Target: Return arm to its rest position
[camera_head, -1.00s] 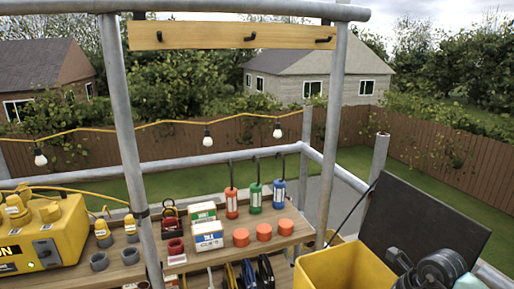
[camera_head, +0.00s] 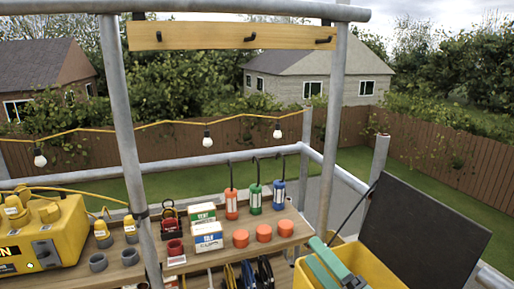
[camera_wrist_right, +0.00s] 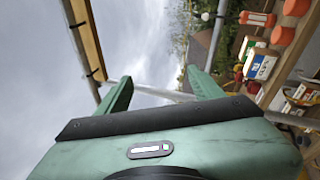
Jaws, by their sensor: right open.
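My right gripper (camera_head: 314,250) is at the bottom of the head view, in front of the yellow bin (camera_head: 385,270). Its two green fingers point up and to the left, and the rest of the arm is cut off by the picture edge. In the right wrist view the same gripper (camera_wrist_right: 163,86) has its fingers well apart with only sky and a grey pole behind the gap. It is open and holds nothing. My left gripper is in neither view.
A dark panel (camera_head: 425,230) leans at the right.

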